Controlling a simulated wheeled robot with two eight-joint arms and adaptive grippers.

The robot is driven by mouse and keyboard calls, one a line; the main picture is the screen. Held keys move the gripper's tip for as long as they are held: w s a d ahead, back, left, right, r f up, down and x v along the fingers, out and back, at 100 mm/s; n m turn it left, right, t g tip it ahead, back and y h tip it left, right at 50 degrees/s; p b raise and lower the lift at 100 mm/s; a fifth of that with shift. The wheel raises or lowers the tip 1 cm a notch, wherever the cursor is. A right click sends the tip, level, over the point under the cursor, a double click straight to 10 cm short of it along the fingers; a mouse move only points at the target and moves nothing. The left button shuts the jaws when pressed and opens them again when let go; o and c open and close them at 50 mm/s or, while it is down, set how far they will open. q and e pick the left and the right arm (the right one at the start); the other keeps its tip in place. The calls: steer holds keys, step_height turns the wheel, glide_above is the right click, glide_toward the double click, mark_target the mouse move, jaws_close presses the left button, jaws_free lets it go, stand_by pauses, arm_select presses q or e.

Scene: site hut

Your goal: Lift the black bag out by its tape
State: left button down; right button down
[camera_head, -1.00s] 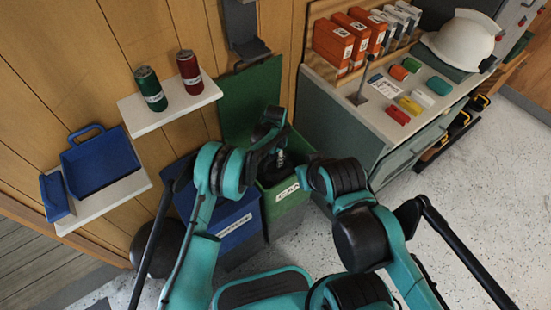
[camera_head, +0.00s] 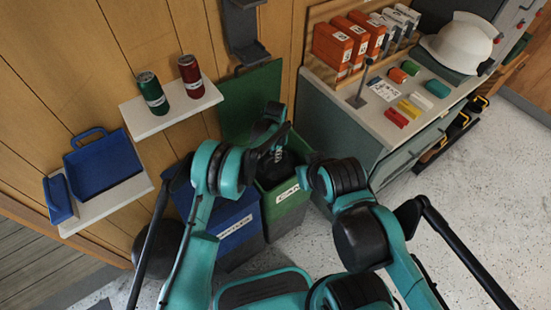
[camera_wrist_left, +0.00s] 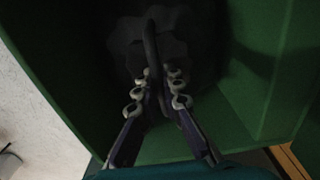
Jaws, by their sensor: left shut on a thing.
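The black bag (camera_head: 286,168) sits inside the green bin (camera_head: 288,205) and shows as a dark, crumpled shape. In the left wrist view the bag (camera_wrist_left: 185,35) is dim, with its black tape (camera_wrist_left: 150,42) standing up as a narrow loop towards me. My left gripper (camera_head: 277,155) reaches down at the bin's mouth from the left. In the left wrist view its fingers (camera_wrist_left: 154,92) are closed on the tape, one on each side. Much of the bag is hidden by my arm and the bin's walls.
The bin's green lid (camera_head: 252,100) stands open against the wall. A blue bin (camera_head: 235,222) stands close to the left. A shelf with two cans (camera_head: 142,117) is above left. The grey cabinet (camera_head: 335,125) stands close on the right. Speckled floor is clear at right.

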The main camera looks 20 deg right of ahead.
arm_select(q)
steer(key=shift+r+p, duration=1.2)
steer(key=shift+r, duration=1.8)
step_height(320, 180, up, 9)
steer(key=p, duration=0.4)
step_height(320, 180, up, 9)
steer(key=p, duration=0.5)
steer(key=shift+r, duration=0.1)
